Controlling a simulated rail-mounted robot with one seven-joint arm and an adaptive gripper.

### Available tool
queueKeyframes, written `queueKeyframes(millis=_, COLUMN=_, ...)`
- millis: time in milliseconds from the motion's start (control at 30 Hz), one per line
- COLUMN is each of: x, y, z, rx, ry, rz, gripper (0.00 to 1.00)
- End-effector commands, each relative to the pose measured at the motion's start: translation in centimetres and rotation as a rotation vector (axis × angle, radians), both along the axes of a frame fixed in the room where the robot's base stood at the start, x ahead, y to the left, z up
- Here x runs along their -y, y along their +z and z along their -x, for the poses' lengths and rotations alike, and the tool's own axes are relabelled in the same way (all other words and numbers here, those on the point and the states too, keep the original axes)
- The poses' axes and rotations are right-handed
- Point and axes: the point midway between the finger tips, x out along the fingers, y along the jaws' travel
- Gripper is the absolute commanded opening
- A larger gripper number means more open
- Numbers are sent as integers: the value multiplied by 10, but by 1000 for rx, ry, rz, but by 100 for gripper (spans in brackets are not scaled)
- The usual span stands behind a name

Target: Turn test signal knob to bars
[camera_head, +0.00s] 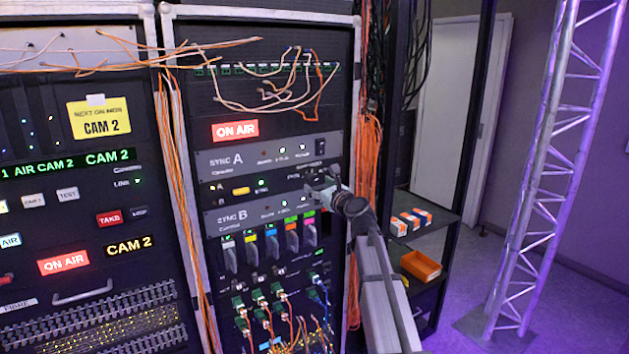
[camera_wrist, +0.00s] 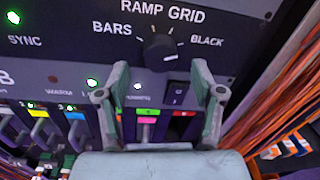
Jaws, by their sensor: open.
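The test signal knob (camera_wrist: 160,52) is a round black dial on a dark panel in the wrist view. The labels BARS (camera_wrist: 112,29), RAMP, GRID and BLACK (camera_wrist: 207,41) run around it from left to right. I cannot tell surely which label its pointer faces. My gripper (camera_wrist: 160,76) is open, with one finger to each side just below the knob, and nothing is between the fingers. In the head view my gripper (camera_head: 325,186) is in front of the rack at the right end of the SYNC panels, and it hides the knob there.
A black rocker switch (camera_wrist: 177,94) sits just below the knob. Coloured tabs (camera_head: 290,228) line the row under SYNC B (camera_head: 228,217). Orange cables (camera_head: 369,150) hang along the rack's right edge. A shelf with an orange bin (camera_head: 421,265) stands at right.

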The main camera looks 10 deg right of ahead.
Motion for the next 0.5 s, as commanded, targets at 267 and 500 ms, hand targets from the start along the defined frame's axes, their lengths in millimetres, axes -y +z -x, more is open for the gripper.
queueKeyframes(millis=267, x=-9, y=1, z=-29, rx=0, ry=0, rz=1, gripper=67)
queueKeyframes(millis=500, x=-11, y=0, z=-31, rx=0, ry=0, rz=1, gripper=67)
